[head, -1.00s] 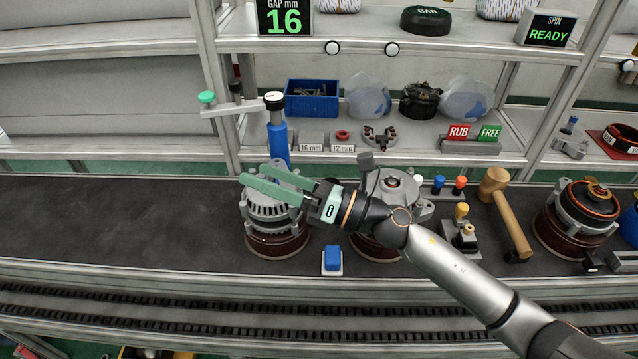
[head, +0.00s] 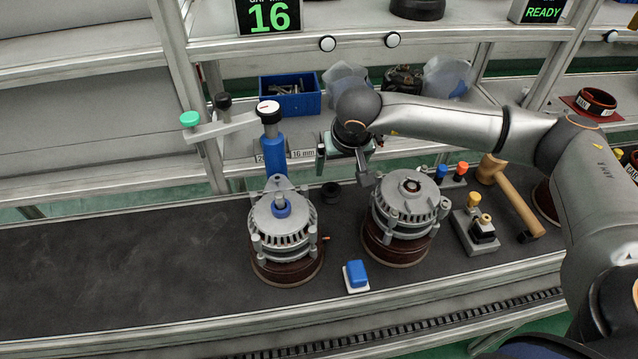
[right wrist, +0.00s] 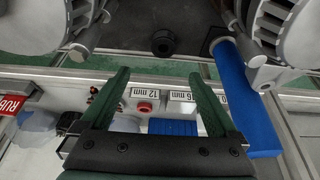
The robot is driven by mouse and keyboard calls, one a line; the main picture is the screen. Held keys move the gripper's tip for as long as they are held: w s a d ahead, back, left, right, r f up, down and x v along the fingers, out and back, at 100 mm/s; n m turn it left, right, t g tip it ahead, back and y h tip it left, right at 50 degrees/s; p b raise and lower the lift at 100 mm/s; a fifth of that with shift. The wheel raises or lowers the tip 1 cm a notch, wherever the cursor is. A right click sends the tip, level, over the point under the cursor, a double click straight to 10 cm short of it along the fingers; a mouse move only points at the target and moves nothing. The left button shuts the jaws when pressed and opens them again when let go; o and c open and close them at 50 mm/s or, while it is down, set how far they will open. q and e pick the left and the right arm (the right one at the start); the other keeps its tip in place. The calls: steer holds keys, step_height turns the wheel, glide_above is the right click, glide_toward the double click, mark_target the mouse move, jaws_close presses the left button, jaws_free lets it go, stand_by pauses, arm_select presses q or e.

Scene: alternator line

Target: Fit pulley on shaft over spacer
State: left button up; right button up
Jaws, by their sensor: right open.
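The left alternator (head: 283,235) stands upright on a brown round base on the dark bench mat. Its shaft (head: 280,200) points up with a blue ring, probably the spacer, around it. A small black round part (head: 330,192), perhaps the pulley, lies on the mat between the two alternators; it also shows in the right wrist view (right wrist: 163,42). My right gripper (head: 345,163) is behind that part, near the shelf edge, apart from it. In the right wrist view its green fingers (right wrist: 158,76) are spread and empty. My left gripper is out of view.
A second alternator (head: 405,210) stands to the right. A blue post with a lever arm (head: 272,150) rises behind the left one. A blue button (head: 356,275) is in front. A mallet (head: 510,195) lies at right. The mat's left side is clear.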

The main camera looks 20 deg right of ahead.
glide_toward(332, 188)
steer(key=shift+w+d+f, duration=0.1)
steer(key=shift+d+f, duration=0.05)
steer(key=shift+f, duration=0.45)
steer(key=shift+w+d+f, duration=0.1)
steer(key=shift+d+f, duration=0.05)
steer(key=shift+f, duration=0.45)
steer(key=x, duration=0.3)
steer(key=a+p+x, duration=0.1)
steer(key=shift+d+f, duration=0.1)
steer(key=shift+f, duration=0.3)
steer(key=shift+w+f, duration=0.15)
steer(key=shift+f, duration=0.25)
jaws_close()
